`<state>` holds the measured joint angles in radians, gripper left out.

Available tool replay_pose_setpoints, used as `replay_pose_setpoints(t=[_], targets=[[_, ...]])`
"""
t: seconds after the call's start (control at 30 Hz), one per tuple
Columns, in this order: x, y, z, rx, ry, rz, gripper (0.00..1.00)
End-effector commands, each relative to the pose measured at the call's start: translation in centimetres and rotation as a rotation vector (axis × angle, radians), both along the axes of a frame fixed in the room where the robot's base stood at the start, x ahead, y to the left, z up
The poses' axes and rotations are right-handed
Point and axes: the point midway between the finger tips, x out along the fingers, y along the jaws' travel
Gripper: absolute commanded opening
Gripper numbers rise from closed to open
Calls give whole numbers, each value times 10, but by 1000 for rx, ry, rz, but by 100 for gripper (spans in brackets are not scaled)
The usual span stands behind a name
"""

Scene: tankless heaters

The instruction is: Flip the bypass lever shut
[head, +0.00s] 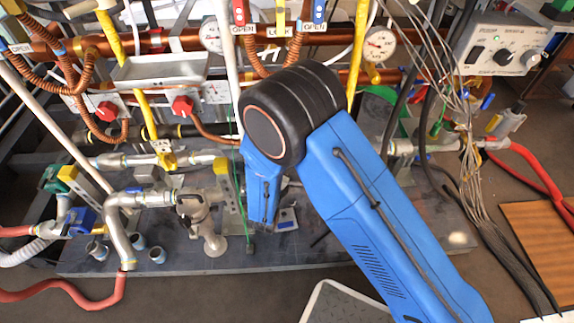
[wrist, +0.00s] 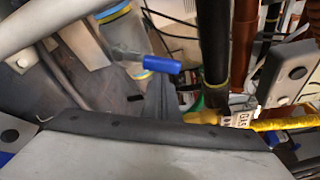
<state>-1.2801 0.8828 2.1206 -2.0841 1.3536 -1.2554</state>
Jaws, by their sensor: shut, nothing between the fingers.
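A blue lever handle (wrist: 150,63) shows in the wrist view, on a pale pipe with yellow and blue bands. It lies roughly crosswise to that pipe. No label marks it as the bypass lever. My gripper (wrist: 165,88) shows as dark, narrow fingers just below the blue handle; they look together and empty. I cannot tell whether they touch the handle. In the head view my blue arm covers the middle of the rig, and the fingertips cannot be made out. I cannot match the blue handle to a lever there.
In the wrist view, a dark vertical pipe (wrist: 213,50) and a yellow pipe (wrist: 280,123) with a GAS tag (wrist: 240,117) stand right of the handle. In the head view, gauges (head: 380,43), copper pipes and a hanging cable bundle (head: 470,190) crowd the rig. Floor shows in front.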

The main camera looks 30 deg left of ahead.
Motion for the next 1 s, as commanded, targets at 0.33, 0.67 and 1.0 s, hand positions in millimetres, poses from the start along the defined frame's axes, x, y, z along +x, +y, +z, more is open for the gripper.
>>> replay_pose_setpoints(t=[0.33, 0.67, 1.0], targets=[[-10, 16, 11, -248, -153, 2, 0], [-15, 25, 15, -320, -198, 2, 0], [-17, 29, 16, -318, -197, 4, 0]])
